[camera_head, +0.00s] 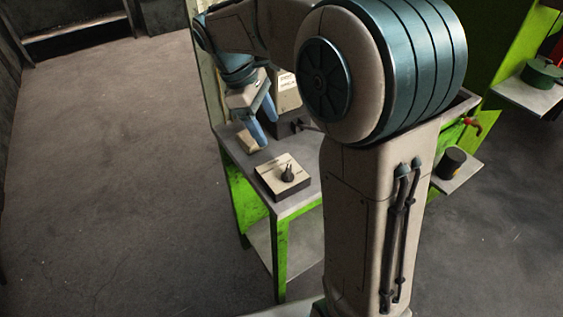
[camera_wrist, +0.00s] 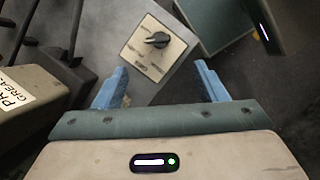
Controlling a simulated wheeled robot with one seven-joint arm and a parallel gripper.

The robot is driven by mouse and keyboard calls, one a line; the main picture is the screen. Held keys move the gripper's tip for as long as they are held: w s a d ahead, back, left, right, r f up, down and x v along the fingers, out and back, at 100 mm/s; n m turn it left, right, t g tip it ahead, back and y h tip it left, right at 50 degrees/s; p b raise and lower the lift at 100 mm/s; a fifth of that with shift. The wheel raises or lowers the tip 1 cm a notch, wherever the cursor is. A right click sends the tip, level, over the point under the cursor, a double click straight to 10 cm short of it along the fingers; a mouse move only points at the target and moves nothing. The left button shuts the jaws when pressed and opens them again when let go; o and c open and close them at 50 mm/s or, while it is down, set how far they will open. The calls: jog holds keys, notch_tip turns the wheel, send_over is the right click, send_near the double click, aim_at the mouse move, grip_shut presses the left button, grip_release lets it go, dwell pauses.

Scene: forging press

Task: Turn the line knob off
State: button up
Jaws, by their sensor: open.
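The line knob (camera_head: 287,173) is a small black pointer knob on top of a low box with a pale top plate (camera_head: 273,170). The box sits on a grey-topped green table. In the wrist view the knob (camera_wrist: 157,40) and its plate (camera_wrist: 143,52) lie beyond my fingers, up and slightly left of the gap between them. My gripper (camera_head: 265,128) is open and empty, with blue fingers pointing down, behind and left of the box in the head view. In the wrist view my gripper (camera_wrist: 163,82) shows nothing between its fingertips.
A beige box with a printed label (camera_wrist: 20,95) stands at the left in the wrist view. A dark cylindrical can (camera_head: 451,161) and a green pot (camera_head: 541,72) stand on shelves at the right.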

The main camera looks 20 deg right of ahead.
aim_at(288, 170)
jog(key=shift+n, duration=0.3)
jog(key=x, duration=1.4)
jog(key=shift+w+a+b, duration=0.1)
jog(key=shift+w+b, duration=0.2)
jog(key=shift+b, duration=0.1)
jog(key=c, duration=1)
